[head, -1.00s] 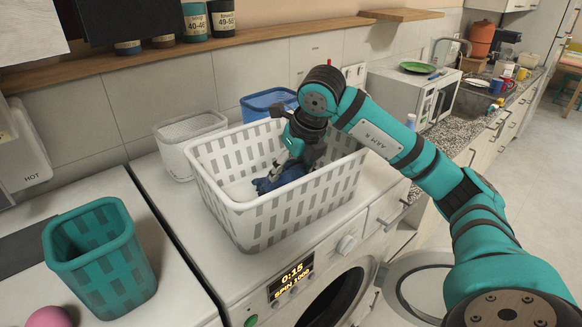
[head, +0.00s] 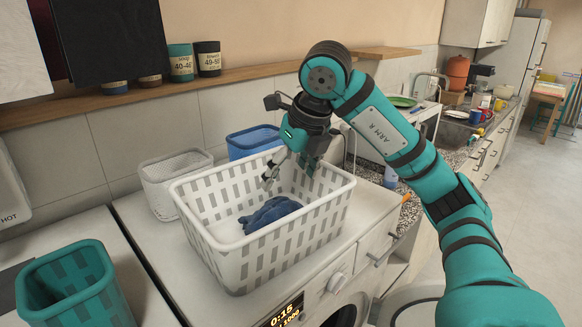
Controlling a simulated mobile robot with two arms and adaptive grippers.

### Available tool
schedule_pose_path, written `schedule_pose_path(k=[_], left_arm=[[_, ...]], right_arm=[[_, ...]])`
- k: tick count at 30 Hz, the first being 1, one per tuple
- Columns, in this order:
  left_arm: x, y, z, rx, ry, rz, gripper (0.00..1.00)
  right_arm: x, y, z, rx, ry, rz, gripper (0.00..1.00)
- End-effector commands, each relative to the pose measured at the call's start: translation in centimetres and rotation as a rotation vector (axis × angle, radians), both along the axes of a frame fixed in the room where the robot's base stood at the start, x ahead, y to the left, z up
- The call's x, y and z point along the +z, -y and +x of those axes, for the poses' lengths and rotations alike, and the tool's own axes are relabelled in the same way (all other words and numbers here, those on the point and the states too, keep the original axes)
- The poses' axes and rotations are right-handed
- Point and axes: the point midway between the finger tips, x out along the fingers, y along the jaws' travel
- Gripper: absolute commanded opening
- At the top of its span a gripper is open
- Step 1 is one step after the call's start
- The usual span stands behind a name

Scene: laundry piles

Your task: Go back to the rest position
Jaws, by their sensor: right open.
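My right gripper (head: 288,172) is open and empty above the white laundry basket, with its fingers pointing down over the basket's back part. The white basket (head: 255,260) stands on top of the washing machine. A dark blue cloth (head: 269,213) lies crumpled on the basket's floor, below the gripper and apart from it. My right arm reaches in from the lower right. My left gripper is not in view.
A small white basket (head: 168,190) and a blue basket (head: 253,143) stand behind the large basket. A teal basket (head: 75,290) is at the lower left. A wooden shelf (head: 225,82) with several jars runs along the wall. The machine's door stands open below.

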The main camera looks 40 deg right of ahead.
Motion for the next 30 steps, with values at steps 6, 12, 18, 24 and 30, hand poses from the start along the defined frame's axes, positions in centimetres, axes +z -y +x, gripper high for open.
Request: schedule_pose_path(k=[6, 12, 18, 24, 30], left_arm=[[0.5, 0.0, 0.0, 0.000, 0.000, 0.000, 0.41], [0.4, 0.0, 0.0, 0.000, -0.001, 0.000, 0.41], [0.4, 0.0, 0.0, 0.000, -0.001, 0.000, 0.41], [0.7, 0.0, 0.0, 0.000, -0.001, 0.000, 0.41], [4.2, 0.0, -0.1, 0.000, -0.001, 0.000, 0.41]], right_arm=[[1.6, 0.0, -0.6, -0.001, 0.001, 0.000, 0.80], [1.6, 0.0, -0.7, -0.001, 0.000, 0.001, 0.80], [1.6, 0.0, -0.6, -0.001, 0.000, 0.001, 0.80], [1.8, 0.0, -0.6, -0.001, 0.000, 0.001, 0.80], [5.4, 0.0, -0.6, -0.001, 0.001, 0.001, 0.80]])
